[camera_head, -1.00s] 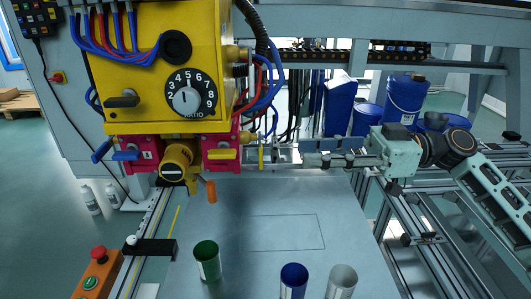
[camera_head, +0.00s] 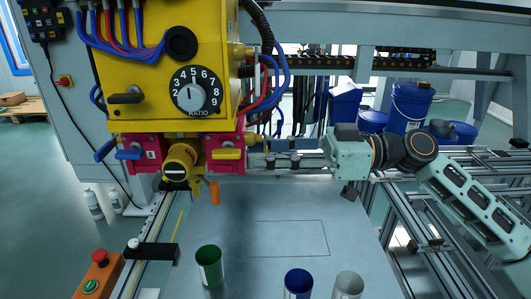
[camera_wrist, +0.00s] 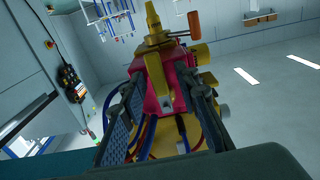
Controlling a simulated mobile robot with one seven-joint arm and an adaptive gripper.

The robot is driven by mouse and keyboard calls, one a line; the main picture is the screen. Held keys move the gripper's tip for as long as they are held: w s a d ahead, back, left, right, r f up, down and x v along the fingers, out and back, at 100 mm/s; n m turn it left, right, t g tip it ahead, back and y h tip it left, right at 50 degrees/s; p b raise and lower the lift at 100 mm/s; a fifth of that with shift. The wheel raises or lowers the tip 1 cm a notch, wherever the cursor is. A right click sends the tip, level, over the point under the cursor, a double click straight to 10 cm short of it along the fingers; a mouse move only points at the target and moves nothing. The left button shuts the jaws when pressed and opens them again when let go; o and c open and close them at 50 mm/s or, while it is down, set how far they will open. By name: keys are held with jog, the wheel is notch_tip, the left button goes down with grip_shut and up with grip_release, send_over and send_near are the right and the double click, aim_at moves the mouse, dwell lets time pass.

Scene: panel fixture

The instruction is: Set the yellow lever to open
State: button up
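In the wrist view, a yellow lever (camera_wrist: 160,88) stands out from the red-pink valve block (camera_wrist: 152,68), between the two fingers of my gripper (camera_wrist: 165,100). The fingers look apart, with gaps on both sides of the lever; contact cannot be made out. In the head view, my gripper (camera_head: 254,160) reaches in from the right to the right side of the valve block (camera_head: 212,146). The upright yellow lever on that side is hidden behind the fingers there.
Left of the bar are a yellow round knob (camera_head: 178,163), an orange handle (camera_head: 214,192) and a blue lever (camera_head: 128,155). A yellow dial box (camera_head: 150,80) with hoses is above. Three cups, including a green one (camera_head: 210,268), stand on the plate below, whose middle is clear.

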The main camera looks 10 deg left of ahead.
aim_at(244, 146)
grip_shut()
jog(key=shift+s+m+p, duration=0.1)
jog(key=shift+m+p, duration=0.2)
jog(key=m+p, duration=0.2)
jog(key=s+m+p, duration=0.1)
jog(key=shift+d+r+m, duration=0.15)
jog(key=shift+r+m, duration=0.15)
jog(key=shift+m, duration=0.1)
jog(key=m+p, duration=0.3)
jog(key=p, duration=0.1)
jog(key=shift+s+d+r+m, duration=0.1)
jog(key=shift+s+r+m, duration=0.2)
jog(key=shift+s+r, duration=0.05)
jog(key=m+p, duration=0.2)
jog(key=p, duration=0.1)
jog(key=r+m+p, duration=0.1)
jog(key=m+p, duration=0.1)
jog(key=p, duration=0.1)
jog(key=s+m+p, duration=0.1)
jog(key=m+p, duration=0.1)
jog(key=shift+d+r+p, duration=0.1)
jog(key=shift+r+p, duration=0.1)
jog(key=shift+p, duration=0.2)
jog(key=m+p, duration=0.2)
jog(key=p, duration=0.1)
jog(key=shift+r+m+p, duration=0.2)
jog(key=shift+m+p, duration=0.7)
jog(key=shift+p, duration=0.05)
jog(key=shift+f, duration=0.1)
